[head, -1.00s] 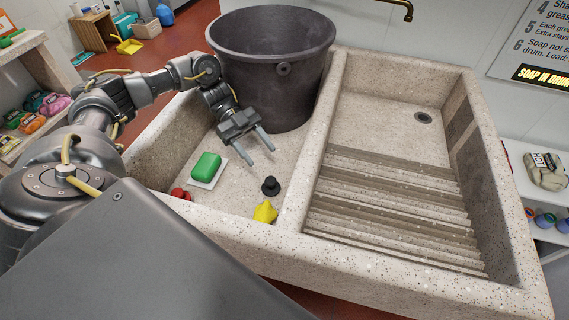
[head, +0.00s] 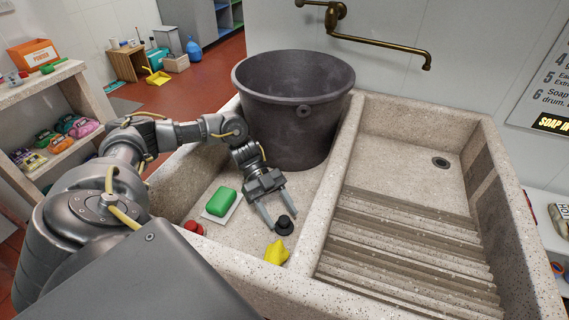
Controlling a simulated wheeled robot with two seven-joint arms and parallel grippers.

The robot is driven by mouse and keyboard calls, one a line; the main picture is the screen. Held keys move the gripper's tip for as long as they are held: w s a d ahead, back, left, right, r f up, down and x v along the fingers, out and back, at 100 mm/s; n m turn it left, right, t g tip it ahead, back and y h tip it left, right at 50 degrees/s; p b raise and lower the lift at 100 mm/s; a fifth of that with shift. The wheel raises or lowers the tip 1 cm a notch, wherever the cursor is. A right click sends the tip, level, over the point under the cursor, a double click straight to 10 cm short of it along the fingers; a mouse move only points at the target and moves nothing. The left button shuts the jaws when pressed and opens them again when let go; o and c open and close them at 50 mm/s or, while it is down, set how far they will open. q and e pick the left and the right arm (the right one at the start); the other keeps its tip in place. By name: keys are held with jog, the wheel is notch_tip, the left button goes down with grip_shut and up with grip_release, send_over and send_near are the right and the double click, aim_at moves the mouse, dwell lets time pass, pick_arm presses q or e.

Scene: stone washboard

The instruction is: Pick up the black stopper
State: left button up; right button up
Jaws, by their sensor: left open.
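The black stopper (head: 284,226) stands on the floor of the left basin of the stone washboard (head: 340,200), near the dividing wall. My left gripper (head: 279,222) is open, its two fingers pointing down toward the front right. The stopper is at the fingertips, close to the right finger. I cannot tell whether a finger touches it or whether it lies fully between them. My right gripper is not in view.
A yellow item (head: 276,252) lies just in front of the stopper. A green soap bar (head: 222,200) on a white pad (head: 213,215) and a red item (head: 194,228) are to the left. A large dark tub (head: 293,110) stands behind my gripper. A brass tap (head: 380,45) is above.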

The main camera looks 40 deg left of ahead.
pick_arm(q)
jog(key=shift+s+d+f, duration=0.1)
jog(key=shift+d+f, duration=0.15)
jog(key=shift+d, duration=0.2)
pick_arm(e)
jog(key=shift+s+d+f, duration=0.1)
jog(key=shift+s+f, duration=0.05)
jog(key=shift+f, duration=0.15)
pick_arm(q)
jog(key=c, duration=1.1)
jog(key=shift+c, duration=0.2)
jog(key=shift+r, duration=0.1)
